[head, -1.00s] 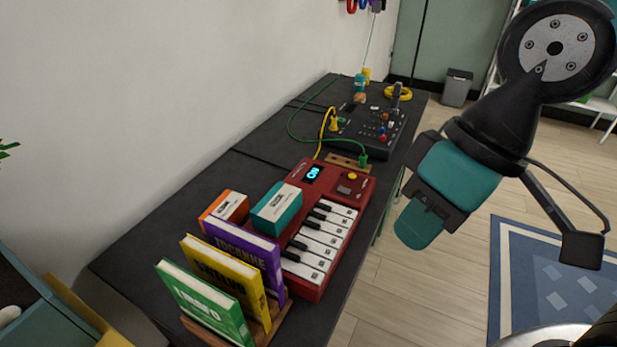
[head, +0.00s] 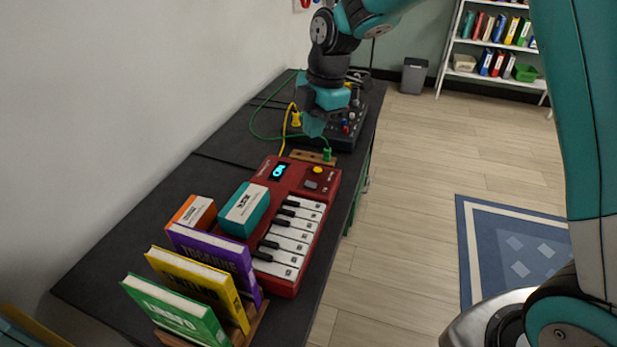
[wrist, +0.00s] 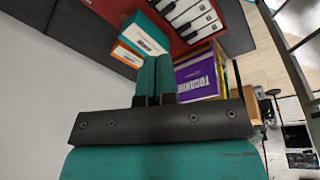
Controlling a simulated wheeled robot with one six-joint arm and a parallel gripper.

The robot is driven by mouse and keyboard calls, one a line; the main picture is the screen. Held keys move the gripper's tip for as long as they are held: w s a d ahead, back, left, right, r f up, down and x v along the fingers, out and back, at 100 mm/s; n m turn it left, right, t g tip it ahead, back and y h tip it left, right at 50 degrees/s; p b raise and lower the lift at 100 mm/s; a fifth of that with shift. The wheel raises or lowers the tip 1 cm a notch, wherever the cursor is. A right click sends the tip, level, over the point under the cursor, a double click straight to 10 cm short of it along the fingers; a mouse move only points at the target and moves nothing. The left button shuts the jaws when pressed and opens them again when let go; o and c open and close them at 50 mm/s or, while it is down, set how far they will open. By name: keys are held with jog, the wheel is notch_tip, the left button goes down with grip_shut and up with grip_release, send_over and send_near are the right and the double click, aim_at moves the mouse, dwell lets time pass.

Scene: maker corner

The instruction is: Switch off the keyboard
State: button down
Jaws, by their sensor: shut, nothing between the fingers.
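The red keyboard (head: 270,195) lies on the dark bench, with white and black keys along its right side. Its small display (head: 279,171) is lit cyan. A yellow round knob or button (head: 319,170) and a small dark control (head: 311,185) sit at its far right end. Part of the keyboard (wrist: 228,18) shows at the top of the wrist view.
A teal-and-white box (head: 245,208) and an orange-and-white box (head: 194,213) stand left of the keys. Upright books (head: 215,258) stand at the near end. A black mixer (head: 350,135) with cables lies beyond the keyboard.

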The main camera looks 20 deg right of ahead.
aim_at(307, 184)
jog(key=w+d+f+n, duration=0.3)
jog(key=w+f+n, duration=0.3)
jog(key=w+f, duration=0.2)
jog(key=shift+w+h, duration=0.4)
jog(key=shift+w, duration=0.05)
jog(key=shift+d+f, duration=0.1)
jog(key=f+p, duration=0.1)
jog(key=f, duration=0.3)
jog(key=a+f+p, duration=0.1)
jog(key=f, duration=0.4)
jog(key=w+f+p, duration=0.1)
jog(key=f, duration=0.3)
jog(key=shift+a+f, duration=0.2)
jog(key=shift+f, duration=0.2)
